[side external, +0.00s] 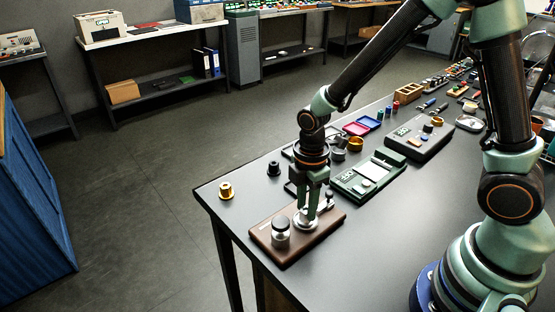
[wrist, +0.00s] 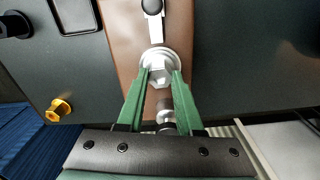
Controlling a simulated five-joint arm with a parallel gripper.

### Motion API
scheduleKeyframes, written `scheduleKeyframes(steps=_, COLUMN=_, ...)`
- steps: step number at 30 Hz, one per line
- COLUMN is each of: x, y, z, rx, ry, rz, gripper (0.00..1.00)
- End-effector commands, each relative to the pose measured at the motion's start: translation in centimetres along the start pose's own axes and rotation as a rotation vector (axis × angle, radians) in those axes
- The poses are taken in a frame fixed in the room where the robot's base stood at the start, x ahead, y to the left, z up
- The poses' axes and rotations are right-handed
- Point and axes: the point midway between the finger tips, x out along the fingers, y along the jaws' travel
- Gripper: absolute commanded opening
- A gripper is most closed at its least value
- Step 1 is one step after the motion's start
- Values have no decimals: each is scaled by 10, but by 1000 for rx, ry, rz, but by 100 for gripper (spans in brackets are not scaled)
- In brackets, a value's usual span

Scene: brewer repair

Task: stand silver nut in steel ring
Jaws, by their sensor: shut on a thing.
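My gripper (side external: 305,212) points straight down over a brown board (side external: 300,247) near the front left corner of the table. In the wrist view its green fingers are shut on the silver nut (wrist: 160,75), a pale hexagonal piece. The nut is at the steel ring (wrist: 146,60), which shows around and behind it. In the side view the fingers reach down to the ring (side external: 313,226) and mostly hide the nut. I cannot tell whether the nut touches the ring's floor.
A gold piece (side external: 226,190) and a black piece (side external: 273,168) stand left of my gripper. A green device (side external: 368,174) lies to the right.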

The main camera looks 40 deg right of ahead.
Motion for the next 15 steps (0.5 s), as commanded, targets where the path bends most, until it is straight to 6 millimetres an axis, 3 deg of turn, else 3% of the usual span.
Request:
scheduleKeyframes(steps=11, x=4, y=0, z=0, rx=0, ry=0, rz=0, gripper=0)
scheduleKeyframes(steps=12, x=3, y=0, z=0, rx=0, ry=0, rz=1, gripper=50)
scheduleKeyframes(steps=14, x=3, y=0, z=0, rx=0, ry=0, rz=1, gripper=70)
scheduleKeyframes(steps=15, x=3, y=0, z=0, rx=0, ry=0, rz=0, gripper=70)
